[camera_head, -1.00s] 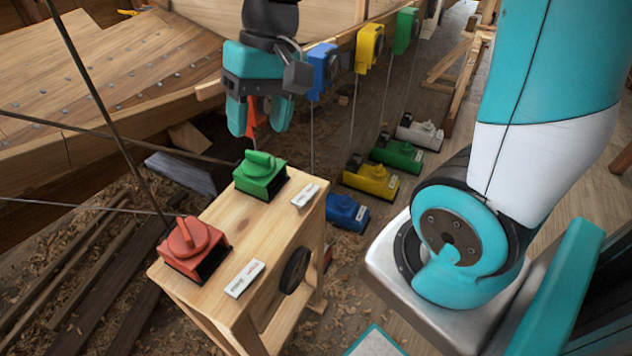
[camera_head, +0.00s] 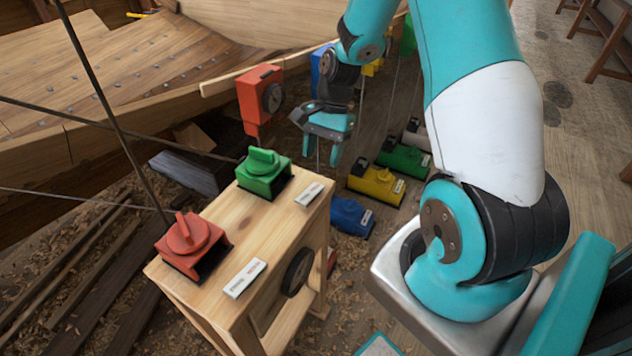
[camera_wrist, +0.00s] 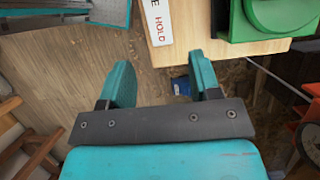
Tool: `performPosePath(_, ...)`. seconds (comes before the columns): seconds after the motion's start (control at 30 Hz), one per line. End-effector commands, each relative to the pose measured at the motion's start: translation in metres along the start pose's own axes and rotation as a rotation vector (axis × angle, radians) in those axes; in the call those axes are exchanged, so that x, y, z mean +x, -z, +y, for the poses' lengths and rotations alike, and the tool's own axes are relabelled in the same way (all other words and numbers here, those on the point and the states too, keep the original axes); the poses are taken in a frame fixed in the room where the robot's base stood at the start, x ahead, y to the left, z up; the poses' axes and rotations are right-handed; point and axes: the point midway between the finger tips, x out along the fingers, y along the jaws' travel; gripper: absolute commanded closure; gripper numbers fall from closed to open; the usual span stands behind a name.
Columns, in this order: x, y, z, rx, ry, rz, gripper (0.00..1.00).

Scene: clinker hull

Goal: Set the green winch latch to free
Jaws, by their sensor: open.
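The green winch latch (camera_head: 263,173) sits on the far end of the wooden stand's top (camera_head: 217,228), with a raised grip bar on its round knob. In the wrist view its green housing (camera_wrist: 262,22) shows at the top right, cut off by the frame edge. A white label (camera_head: 309,194) lies beside it; part of it, reading "HOLD", shows in the wrist view (camera_wrist: 158,20). My gripper (camera_head: 324,150) is open and empty, to the right of the green latch and apart from it. In the wrist view its teal fingers (camera_wrist: 160,82) point toward the stand's edge.
A red winch latch (camera_head: 190,243) with its own label (camera_head: 244,278) stands at the near end of the stand. A red block (camera_head: 261,97) hangs beyond the green latch. Ropes (camera_head: 112,110) cross at left. Blue (camera_head: 351,215) and yellow (camera_head: 376,183) units lie on the floor.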

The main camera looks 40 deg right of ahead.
Motion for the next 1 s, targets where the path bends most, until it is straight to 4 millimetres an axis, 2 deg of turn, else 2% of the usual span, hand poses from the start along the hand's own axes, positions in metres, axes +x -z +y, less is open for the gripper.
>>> performPosePath(0.1,0.028,-0.001,0.001,0.000,-0.005,-0.004,0.43)
performPosePath(0.33,0.063,-0.001,0.001,0.000,-0.002,-0.002,0.43)
performPosePath(0.5,0.073,0.000,0.001,-0.001,-0.001,0.000,0.43)
performPosePath(0.77,0.074,0.000,0.001,-0.001,0.000,0.001,0.43)
performPosePath(0.87,0.074,0.000,0.001,-0.001,0.000,0.001,0.61)
performPosePath(1.0,0.074,0.000,0.001,-0.001,0.000,0.001,0.92)
